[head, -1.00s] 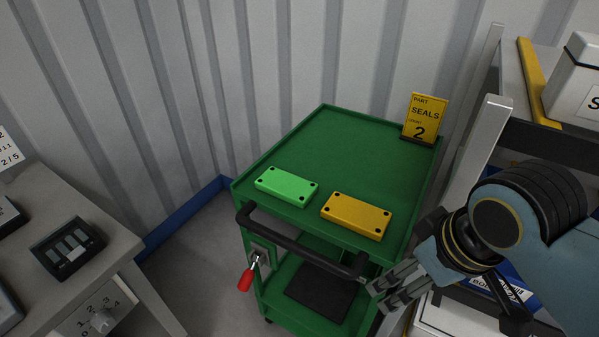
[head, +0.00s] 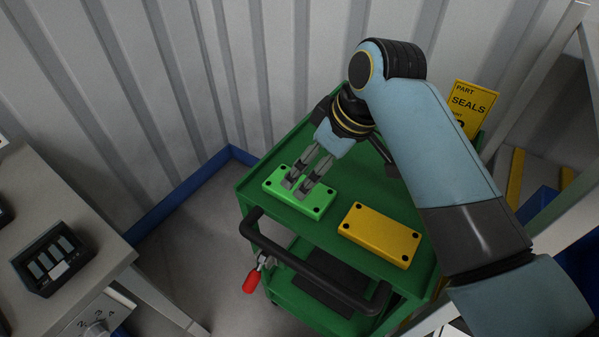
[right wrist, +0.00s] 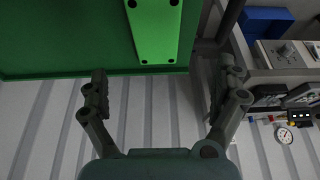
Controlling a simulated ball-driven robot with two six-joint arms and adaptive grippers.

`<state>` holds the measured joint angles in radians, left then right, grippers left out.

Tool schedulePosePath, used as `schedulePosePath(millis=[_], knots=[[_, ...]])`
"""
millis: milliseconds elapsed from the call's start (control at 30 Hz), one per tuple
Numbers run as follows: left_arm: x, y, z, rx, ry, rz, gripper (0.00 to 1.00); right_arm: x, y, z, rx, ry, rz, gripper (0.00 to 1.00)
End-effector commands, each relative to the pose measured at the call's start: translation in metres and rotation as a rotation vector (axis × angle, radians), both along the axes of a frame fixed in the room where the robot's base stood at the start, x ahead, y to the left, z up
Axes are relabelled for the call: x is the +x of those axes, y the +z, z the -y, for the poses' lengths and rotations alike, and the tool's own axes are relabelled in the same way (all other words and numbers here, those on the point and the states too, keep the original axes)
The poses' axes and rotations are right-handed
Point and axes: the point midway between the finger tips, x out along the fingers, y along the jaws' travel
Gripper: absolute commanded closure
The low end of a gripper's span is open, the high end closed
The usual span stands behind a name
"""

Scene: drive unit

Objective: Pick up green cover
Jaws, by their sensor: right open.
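The green cover (head: 312,206) lies flat on the top of the green cart (head: 262,160), near its left front edge. It is a bright green slab with dark holes at its corners. In the right wrist view the green cover (right wrist: 155,28) shows at the top, between the lines of my fingers and beyond their tips. My right gripper (head: 297,187) is over the cover in the head view, its fingers pointing down at it. In the right wrist view my right gripper (right wrist: 162,80) is open with nothing between its fingers. My left gripper is out of view.
A yellow cover (head: 380,236) lies beside the green one on the cart top. A black handle bar (head: 315,268) runs along the cart's front, with a red-handled lever (head: 250,281) below. A yellow sign (head: 470,105) stands at the back. A grey bench (head: 60,215) is at the left.

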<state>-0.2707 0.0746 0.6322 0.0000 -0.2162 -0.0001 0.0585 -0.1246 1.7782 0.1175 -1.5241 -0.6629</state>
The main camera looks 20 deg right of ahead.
Motion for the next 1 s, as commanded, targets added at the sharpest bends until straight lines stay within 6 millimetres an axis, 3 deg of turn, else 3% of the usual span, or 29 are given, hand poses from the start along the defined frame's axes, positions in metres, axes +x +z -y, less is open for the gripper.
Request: schedulePosePath(millis=[200,333,467,700,1000], knots=[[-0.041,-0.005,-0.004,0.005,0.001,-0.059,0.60,0.011,-0.034,-0.009,0.001,0.001,-0.003,0.02],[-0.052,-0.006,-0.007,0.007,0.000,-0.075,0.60,0.014,-0.045,-0.011,0.000,0.001,-0.003,0.02],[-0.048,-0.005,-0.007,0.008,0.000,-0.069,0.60,0.019,-0.056,-0.011,-0.001,0.000,-0.003,0.02],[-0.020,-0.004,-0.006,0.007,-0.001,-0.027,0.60,0.030,-0.090,-0.014,0.000,-0.001,-0.002,0.02],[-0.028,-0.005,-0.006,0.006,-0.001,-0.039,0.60,0.032,-0.096,-0.016,0.000,-0.001,-0.001,0.02]])
